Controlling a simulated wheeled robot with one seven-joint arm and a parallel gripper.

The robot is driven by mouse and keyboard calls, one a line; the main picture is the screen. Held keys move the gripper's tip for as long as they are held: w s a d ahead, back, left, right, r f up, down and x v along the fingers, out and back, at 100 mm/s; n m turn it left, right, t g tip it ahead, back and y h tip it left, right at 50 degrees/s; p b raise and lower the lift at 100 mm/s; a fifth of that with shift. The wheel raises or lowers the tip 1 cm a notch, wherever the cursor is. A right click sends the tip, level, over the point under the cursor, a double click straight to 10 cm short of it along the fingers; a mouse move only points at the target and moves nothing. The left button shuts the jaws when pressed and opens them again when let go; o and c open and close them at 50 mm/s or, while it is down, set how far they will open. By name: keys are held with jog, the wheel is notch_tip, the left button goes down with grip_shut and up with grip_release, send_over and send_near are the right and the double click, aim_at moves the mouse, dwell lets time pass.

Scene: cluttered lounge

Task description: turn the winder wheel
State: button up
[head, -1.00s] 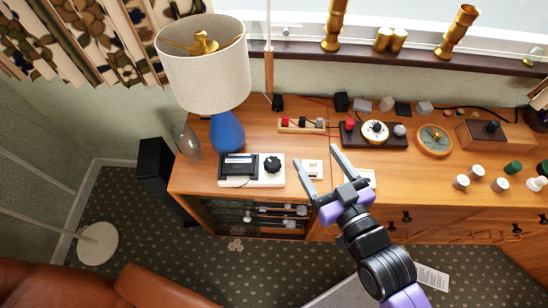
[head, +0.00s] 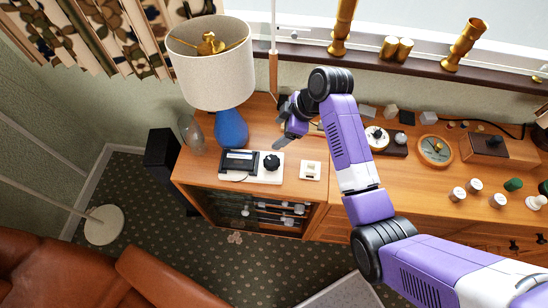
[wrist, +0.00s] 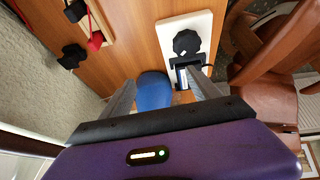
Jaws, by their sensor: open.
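The winder wheel, a black knurled knob (head: 271,162), sits on the right part of a white plate (head: 262,178) on the wooden cabinet. A black box with a small window (head: 240,162) shares that plate, left of the knob. In the wrist view the knob (wrist: 187,43) lies ahead of the right fingertip, with nothing between the fingers touching it. My gripper (head: 279,124) is open and empty, above the cabinet behind the knob and right of the lamp. Both fingers show in the wrist view (wrist: 161,76), with the blue lamp base (wrist: 152,95) seen between them.
The lamp (head: 231,128) with its cream shade stands close left of my gripper. A small white switch plate (head: 310,170) lies right of the knob. Dials (head: 377,138) and a round clock-like gauge (head: 435,150) stand further right. The cabinet's front edge is clear.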

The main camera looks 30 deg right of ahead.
jog(key=n+g, duration=0.2)
send_near(272, 161)
jog(key=shift+y, duration=0.3)
jog(key=shift+p+x, duration=0.5)
jog(key=shift+x, duration=3.85)
jog(key=shift+d, duration=0.15)
jog(key=c, duration=1.4)
